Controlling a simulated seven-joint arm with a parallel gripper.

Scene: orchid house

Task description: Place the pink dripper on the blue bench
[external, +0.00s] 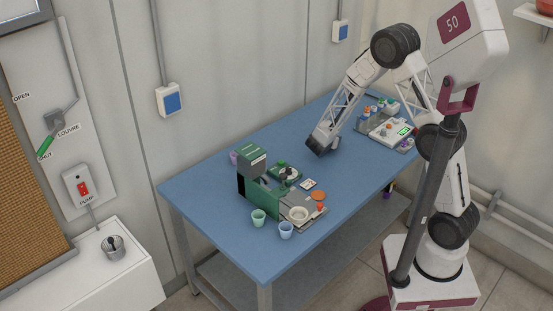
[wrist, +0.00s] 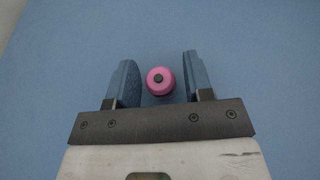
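The pink dripper (wrist: 165,88), a small round pink thing with a dark centre, shows in the wrist view between my gripper's two fingers. My gripper (wrist: 158,62) is open around it, with a gap on each side. Only the blue bench (wrist: 60,60) shows behind it. In the external view my gripper (external: 316,149) points down, low over the back middle of the blue bench (external: 210,201). The dripper cannot be made out there. Whether it touches the bench cannot be told for certain.
A green machine (external: 252,172) stands left of my gripper, with a white bowl (external: 299,214), a green cup (external: 258,218) and a pale blue cup (external: 286,230) near it. A white device with a green display (external: 389,128) stands at the right. The bench's front left is clear.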

